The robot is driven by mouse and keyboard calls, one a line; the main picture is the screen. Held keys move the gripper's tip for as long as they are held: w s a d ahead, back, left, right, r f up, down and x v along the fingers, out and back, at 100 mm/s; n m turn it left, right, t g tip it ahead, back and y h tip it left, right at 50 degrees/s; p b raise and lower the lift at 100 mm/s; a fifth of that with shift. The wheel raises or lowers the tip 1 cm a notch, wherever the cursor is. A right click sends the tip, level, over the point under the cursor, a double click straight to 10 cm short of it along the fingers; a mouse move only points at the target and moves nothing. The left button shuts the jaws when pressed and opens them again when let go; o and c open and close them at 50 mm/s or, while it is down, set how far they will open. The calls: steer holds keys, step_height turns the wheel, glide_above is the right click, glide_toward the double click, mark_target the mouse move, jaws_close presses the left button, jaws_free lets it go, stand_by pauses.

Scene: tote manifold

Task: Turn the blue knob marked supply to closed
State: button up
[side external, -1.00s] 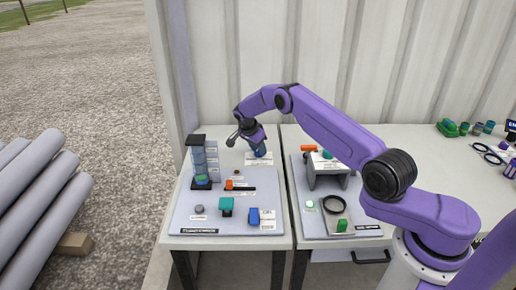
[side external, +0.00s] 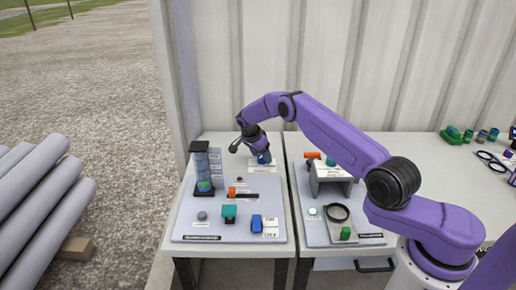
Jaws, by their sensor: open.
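A blue knob (side external: 265,158) stands at the back right of the left grey board, behind a white label. The label's writing is too small to read. My gripper (side external: 263,152) points down at this knob from above, with its fingertips at or around it. I cannot tell whether they touch it. The fingers are open, though the knob and the gripper body hide most of the gap. The knob's turned position is hidden. A second blue part (side external: 257,222) with a white label sits at the board's front right.
A second board (side external: 318,237) with a grey bracket (side external: 330,178) lies to the right, under my arm.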

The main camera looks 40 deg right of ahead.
steer(key=v, duration=1.7)
steer(key=shift+a, duration=0.15)
steer(key=s+a+r+n+t+y, duration=0.1)
steer(key=s+a+r+n, duration=0.1)
steer(key=a+r+n, duration=0.3)
steer(key=s+a+r+n, duration=0.1)
steer(key=s+a+n, duration=0.2)
steer(key=a, duration=0.4)
steer(key=s+a+r+n+y, duration=0.25)
steer(key=s+a+n, duration=0.4)
steer(key=s, duration=0.45)
steer(key=s+d+n, duration=0.2)
steer(key=s+n, duration=0.6)
steer(key=s, duration=0.8)
steer(key=s+d+f+n+y, duration=0.1)
steer(key=s+d+n, duration=0.2)
steer(key=s+n, duration=0.5)
steer(key=s, duration=0.8)
steer(key=shift+d+g, duration=0.35)
steer(key=shift+g, duration=0.05)
